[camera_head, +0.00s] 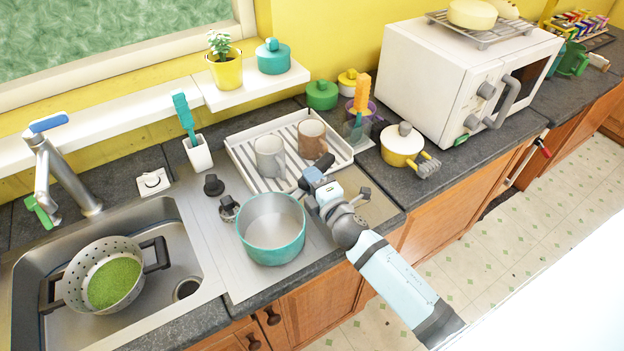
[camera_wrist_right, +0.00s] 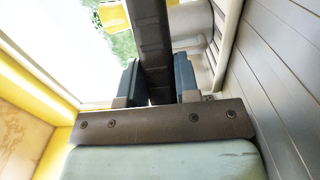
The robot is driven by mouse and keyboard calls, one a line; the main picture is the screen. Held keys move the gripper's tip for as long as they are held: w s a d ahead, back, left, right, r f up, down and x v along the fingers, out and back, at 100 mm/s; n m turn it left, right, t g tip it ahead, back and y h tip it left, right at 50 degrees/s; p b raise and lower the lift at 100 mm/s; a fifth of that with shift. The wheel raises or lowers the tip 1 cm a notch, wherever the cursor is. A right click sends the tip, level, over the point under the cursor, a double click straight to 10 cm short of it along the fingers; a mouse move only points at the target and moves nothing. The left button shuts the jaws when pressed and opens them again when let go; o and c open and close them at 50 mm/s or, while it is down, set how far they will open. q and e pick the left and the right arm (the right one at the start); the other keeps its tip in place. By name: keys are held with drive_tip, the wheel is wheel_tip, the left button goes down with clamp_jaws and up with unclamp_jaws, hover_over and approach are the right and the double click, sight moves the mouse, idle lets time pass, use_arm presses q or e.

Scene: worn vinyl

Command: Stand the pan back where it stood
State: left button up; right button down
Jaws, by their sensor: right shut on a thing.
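The teal pan (camera_head: 271,245), pale inside and empty, is upright over the steel surface right of the sink, close to the counter's front edge. I cannot tell whether its base touches the surface. My right gripper (camera_head: 316,184) is at the pan's right rear, shut on its handle. In the right wrist view a dark bar, the pan's handle (camera_wrist_right: 152,45), runs between the two fingers of the right gripper (camera_wrist_right: 158,82). In the head view the gripper mostly hides the handle. My left gripper is not in view.
A white rack (camera_head: 236,152) with two mugs stands behind the pan. Two dark knobs (camera_head: 213,185) are to its left. The sink (camera_head: 186,240) holds a colander (camera_head: 85,268).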

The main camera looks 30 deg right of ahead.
drive_tip(key=shift+f+b, duration=0.35)
drive_tip(key=shift+b, duration=0.05)
idle(0.4)
drive_tip(key=c, duration=0.8)
unclamp_jaws()
drive_tip(key=shift+f, duration=0.1)
drive_tip(key=shift+s+b, duration=0.4)
drive_tip(key=shift+s, duration=3.6)
